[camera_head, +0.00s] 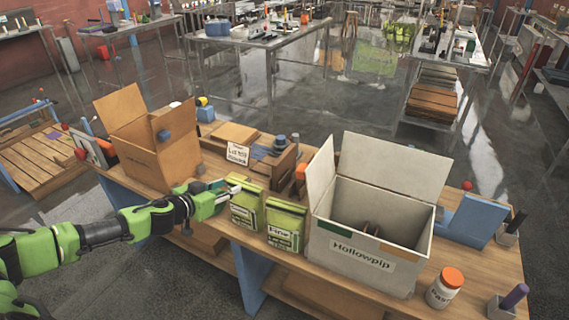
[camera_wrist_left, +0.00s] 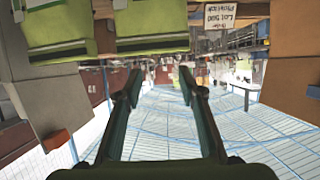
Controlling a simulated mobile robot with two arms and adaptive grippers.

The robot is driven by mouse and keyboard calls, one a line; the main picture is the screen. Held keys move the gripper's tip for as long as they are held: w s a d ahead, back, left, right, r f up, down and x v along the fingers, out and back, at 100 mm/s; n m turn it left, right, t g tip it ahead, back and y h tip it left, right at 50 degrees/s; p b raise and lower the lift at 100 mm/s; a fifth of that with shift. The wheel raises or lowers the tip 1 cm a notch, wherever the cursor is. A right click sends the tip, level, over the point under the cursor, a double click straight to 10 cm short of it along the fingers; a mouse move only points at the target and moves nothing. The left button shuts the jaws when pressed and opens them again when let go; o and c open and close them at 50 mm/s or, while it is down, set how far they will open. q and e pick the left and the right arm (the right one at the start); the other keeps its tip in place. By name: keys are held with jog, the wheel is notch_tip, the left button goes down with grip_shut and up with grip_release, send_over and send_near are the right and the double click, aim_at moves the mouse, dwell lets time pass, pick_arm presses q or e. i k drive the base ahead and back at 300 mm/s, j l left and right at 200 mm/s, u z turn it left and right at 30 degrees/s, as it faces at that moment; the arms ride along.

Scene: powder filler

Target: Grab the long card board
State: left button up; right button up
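A brown cardboard box (camera_head: 155,150) with raised flaps stands open at the left of the workbench; a brown side of it (camera_wrist_left: 295,45) shows at the right of the left wrist view. A white box (camera_head: 370,225) marked "Hollowpip" stands open at the right. No separate long cardboard piece is clear. My left gripper (camera_head: 226,190) is between the brown box and the green bags (camera_head: 265,215). In the left wrist view, which is upside down, its two fingers (camera_wrist_left: 160,82) are apart with nothing between them. My right gripper is not in view.
A small sign (camera_head: 237,154) and wooden blocks are behind the bags. An orange-capped jar (camera_head: 445,288) and a blue stand (camera_head: 472,220) are at the right of the workbench (camera_head: 487,268). The bags and white box crowd the front edge.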

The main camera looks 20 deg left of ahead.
aim_at(287, 160)
jog(key=i+l, duration=0.1)
jog(key=i, duration=0.9)
